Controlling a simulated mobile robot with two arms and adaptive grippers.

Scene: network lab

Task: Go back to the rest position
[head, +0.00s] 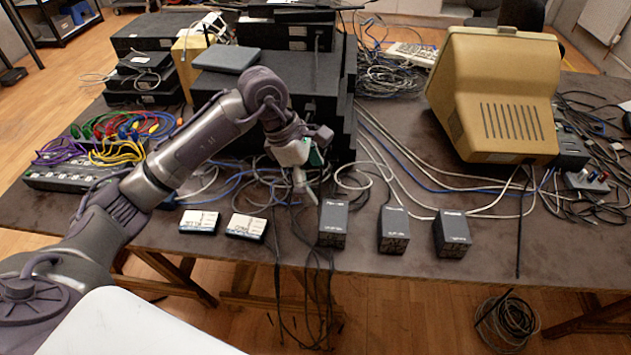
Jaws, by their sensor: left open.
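My left arm comes in from the lower left and bends over the table. Its gripper (308,172) is open and hangs above the table in front of the stacked black equipment. Cables lie below and behind it, and I see nothing held between its fingers. The grey-brown table (490,262) runs across the view. My right gripper is not in view.
Two small white-topped boxes (199,221) and several dark adapters (395,229) line the front edge. Black equipment (265,82) is stacked behind the arm. A beige monitor (492,95) stands at right. Cables hang off the front edge; a coil (508,320) lies on the floor.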

